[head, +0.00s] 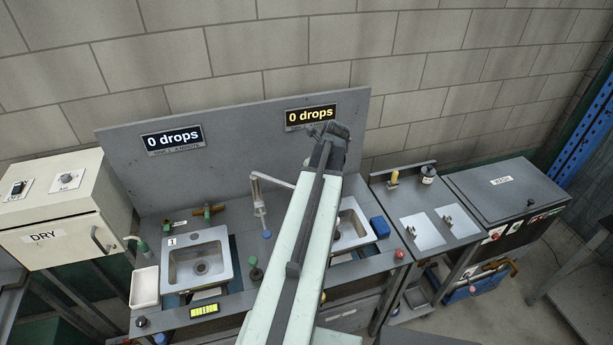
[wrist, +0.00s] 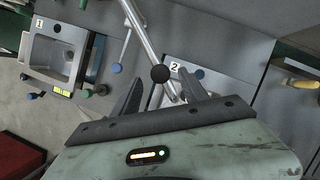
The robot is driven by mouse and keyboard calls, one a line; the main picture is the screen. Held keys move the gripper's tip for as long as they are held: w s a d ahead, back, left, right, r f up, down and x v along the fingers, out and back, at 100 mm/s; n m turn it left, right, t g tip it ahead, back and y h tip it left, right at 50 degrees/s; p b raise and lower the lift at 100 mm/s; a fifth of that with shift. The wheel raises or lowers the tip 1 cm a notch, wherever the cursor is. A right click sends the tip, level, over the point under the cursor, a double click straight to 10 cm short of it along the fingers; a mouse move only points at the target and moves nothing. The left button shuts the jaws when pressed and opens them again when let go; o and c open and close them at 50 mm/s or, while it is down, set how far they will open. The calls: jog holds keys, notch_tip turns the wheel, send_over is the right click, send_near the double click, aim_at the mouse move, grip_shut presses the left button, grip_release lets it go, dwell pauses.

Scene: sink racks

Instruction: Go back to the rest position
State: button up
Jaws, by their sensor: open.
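My gripper (wrist: 162,98) is open in the wrist view, with its two dark fingers spread apart and nothing seen between them. Behind the fingers are the grey spout (wrist: 150,45) and a dark round knob (wrist: 160,74); I cannot tell how far they are from the fingertips. In the head view my pale green arm reaches up and away over the middle of the sink bench, with the gripper (head: 333,130) at its far end, in front of the backboard. The arm hides part of the right sink.
The left sink (head: 199,266), marked 1, and the right sink (head: 352,225) sit in the bench. A spout (head: 262,200) stands between them. A white tray (head: 145,287) and a DRY cabinet (head: 50,235) are at left. A grey lidded unit (head: 508,190) is at right. Two displays read 0 drops.

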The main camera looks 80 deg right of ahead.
jog(key=p+v, duration=0.1)
jog(key=v, duration=0.2)
dwell(0.4)
